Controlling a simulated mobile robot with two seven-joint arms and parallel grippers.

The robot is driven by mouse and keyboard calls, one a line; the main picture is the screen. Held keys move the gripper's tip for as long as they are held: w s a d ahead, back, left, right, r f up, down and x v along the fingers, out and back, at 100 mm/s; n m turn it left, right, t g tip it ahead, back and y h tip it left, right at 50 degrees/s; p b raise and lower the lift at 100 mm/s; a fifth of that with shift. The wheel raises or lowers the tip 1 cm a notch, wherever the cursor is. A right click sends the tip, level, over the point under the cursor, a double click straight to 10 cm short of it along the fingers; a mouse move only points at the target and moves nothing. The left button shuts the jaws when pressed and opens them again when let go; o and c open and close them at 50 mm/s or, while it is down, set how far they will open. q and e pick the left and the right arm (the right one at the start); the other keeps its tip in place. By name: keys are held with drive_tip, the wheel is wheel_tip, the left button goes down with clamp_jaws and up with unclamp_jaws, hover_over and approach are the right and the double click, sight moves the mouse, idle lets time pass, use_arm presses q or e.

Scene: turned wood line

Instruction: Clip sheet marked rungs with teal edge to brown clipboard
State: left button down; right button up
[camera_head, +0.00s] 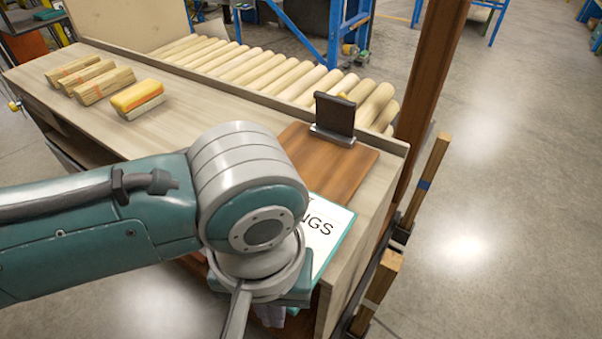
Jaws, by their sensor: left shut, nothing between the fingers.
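The brown clipboard (350,172) lies on the right end of the bench, with its dark clip (334,116) at the far edge. The clip's plate stands up. The white sheet (325,232) with a teal edge shows the letters "NGS", the rest of its word hidden behind my left arm. It lies at the near side of the clipboard, apart from the clip; how far it overlaps the board is hidden. My left gripper (276,312) is shut at the bench's near edge, just below the sheet, its fingers mostly hidden by the wrist. My right gripper is out of view.
Several wooden blocks (92,80) and a yellow-topped block (137,97) lie on the left of the bench (190,112). Wooden rollers (262,68) run behind it. A brown post (428,85) stands at the right. The bench middle is clear.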

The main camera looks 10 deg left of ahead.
use_arm(q)
drive_tip(key=shift+w, duration=0.1)
drive_tip(key=w, duration=0.1)
drive_tip(key=w+b, duration=0.1)
drive_tip(key=w, duration=0.3)
drive_tip(key=shift+w+a+f, duration=0.1)
drive_tip(key=shift+a+f, duration=0.05)
drive_tip(key=shift+a, duration=0.15)
drive_tip(key=shift+w+a, duration=0.1)
drive_tip(key=shift+w, duration=0.3)
drive_tip(key=shift+r, duration=0.2)
